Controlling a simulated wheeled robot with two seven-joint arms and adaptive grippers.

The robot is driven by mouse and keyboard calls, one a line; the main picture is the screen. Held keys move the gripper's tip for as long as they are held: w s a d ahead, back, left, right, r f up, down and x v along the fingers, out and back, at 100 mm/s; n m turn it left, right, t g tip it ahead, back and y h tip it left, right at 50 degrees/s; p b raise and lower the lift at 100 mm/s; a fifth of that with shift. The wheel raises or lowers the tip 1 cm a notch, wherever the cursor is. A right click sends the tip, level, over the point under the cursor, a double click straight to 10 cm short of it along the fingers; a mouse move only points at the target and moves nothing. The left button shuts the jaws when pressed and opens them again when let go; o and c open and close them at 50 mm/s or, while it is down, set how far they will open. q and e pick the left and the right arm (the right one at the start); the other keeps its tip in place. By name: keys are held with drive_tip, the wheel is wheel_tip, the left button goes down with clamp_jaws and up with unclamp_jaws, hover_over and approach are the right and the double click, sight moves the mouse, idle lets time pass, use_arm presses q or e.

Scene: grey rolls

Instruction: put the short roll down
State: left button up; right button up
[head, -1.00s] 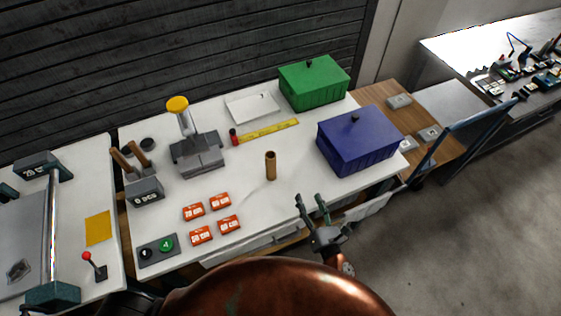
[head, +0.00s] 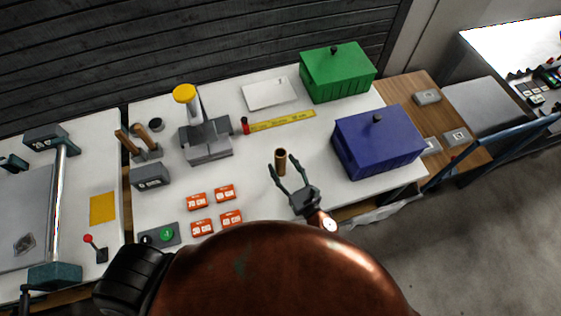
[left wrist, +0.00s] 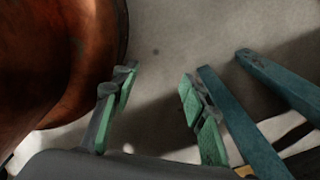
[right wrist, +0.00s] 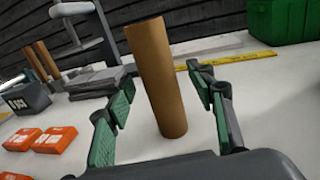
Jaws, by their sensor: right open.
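The short roll is a brown cardboard tube (head: 281,161) standing upright on the white table. In the right wrist view the roll (right wrist: 158,75) stands between the two fingers, with a gap on each side. My right gripper (head: 285,166) is open, its fingers reaching to either side of the roll from the front. I see no finger touching it. My left gripper (left wrist: 158,85) is open and empty, above the grey floor beside my copper-coloured body. It does not show clearly in the head view.
A blue box (head: 378,143) stands right of the roll, with a green box (head: 338,76) behind. A yellow ruler strip (head: 285,122) lies behind the roll. Orange boxes (head: 197,201) lie to the left. A grey stand (head: 206,145) is behind left. Bare tabletop surrounds the roll.

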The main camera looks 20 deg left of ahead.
drive_tip(key=shift+x, duration=1.15)
drive_tip(key=c, duration=1.1)
use_arm(q)
drive_tip(key=shift+w+r, duration=0.1)
drive_tip(key=shift+w, duration=1.15)
use_arm(e)
drive_tip(key=shift+c, duration=0.7)
